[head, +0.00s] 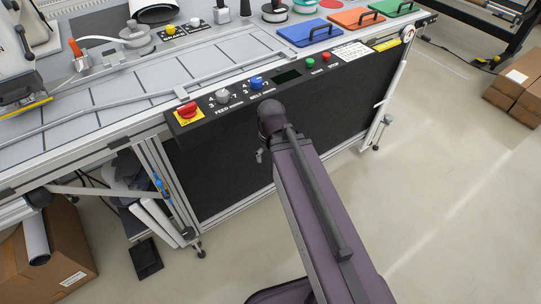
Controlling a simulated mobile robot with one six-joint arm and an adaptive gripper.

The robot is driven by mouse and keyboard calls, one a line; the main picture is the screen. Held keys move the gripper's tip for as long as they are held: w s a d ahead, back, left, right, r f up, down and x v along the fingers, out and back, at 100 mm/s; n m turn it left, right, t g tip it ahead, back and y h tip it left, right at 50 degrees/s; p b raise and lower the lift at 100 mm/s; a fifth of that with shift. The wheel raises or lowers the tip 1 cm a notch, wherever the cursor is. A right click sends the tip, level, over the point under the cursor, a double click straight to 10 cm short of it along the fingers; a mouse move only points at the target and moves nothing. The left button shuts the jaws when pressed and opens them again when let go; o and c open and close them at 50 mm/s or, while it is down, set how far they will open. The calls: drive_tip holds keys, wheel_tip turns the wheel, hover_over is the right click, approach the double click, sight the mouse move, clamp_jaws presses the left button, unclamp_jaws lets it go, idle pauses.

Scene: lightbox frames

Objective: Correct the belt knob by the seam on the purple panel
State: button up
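The belt knob (256,83) is blue and sits on the sloping control panel (196,124) along the machine's front, above its "BELT" lettering. This panel looks black, not purple. The knob's exact pointer setting is too small to read. A grey feed knob (222,97) sits to its left, with numbers around it. My purple-grey arm rises from the bottom, and its dark rounded joint is in front of the machine, just below the belt knob in the picture. I cannot make out my gripper's fingers; nothing visible touches the knob.
A red stop button (186,109) on yellow is at the panel's left end. A dark display (286,76), green button (310,62) and red button (325,56) are right of the knob.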

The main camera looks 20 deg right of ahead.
wheel_tip(320, 180, down, 7)
drive_tip(key=b, duration=0.6)
drive_tip(key=shift+s, duration=0.25)
drive_tip(key=shift+f, duration=0.1)
wheel_tip(320, 180, up, 22)
drive_tip(key=p, duration=2.1)
drive_tip(key=shift+s+f, duration=0.2)
